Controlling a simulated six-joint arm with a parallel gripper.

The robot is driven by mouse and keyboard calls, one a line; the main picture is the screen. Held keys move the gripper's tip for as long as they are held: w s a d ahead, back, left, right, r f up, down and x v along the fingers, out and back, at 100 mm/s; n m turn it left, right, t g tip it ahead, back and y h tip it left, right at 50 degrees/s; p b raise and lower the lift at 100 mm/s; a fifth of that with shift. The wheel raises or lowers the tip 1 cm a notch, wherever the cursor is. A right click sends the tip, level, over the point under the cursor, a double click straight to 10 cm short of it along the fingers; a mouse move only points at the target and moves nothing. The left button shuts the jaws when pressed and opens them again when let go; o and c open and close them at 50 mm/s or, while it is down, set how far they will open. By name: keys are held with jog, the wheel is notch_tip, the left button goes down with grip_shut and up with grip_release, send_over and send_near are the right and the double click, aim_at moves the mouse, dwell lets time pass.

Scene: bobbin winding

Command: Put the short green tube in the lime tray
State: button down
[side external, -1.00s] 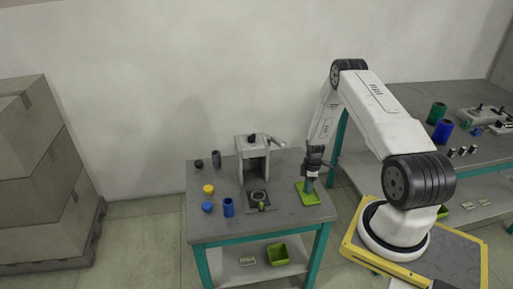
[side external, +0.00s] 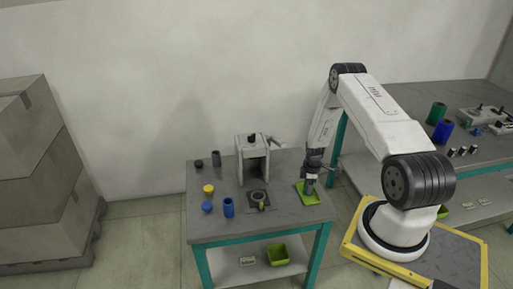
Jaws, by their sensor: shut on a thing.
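The lime tray (side external: 313,199) lies flat near the right end of the small table. My gripper (side external: 311,181) points down over the tray. It is shut on the short green tube (side external: 310,187), which looks dark green and upright. The tube's lower end is over or on the tray; I cannot tell whether it touches the tray floor. The fingers hide part of the tube.
A grey press (side external: 251,150) stands at the table's middle back. A blue tube (side external: 228,208), a grey tube (side external: 216,158), a yellow cap (side external: 208,189) and a blue cap (side external: 207,207) stand at left. A lime bin (side external: 278,254) sits on the lower shelf.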

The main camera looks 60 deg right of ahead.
grip_release()
jog(key=shift+r, duration=0.1)
jog(key=shift+r, duration=3.4)
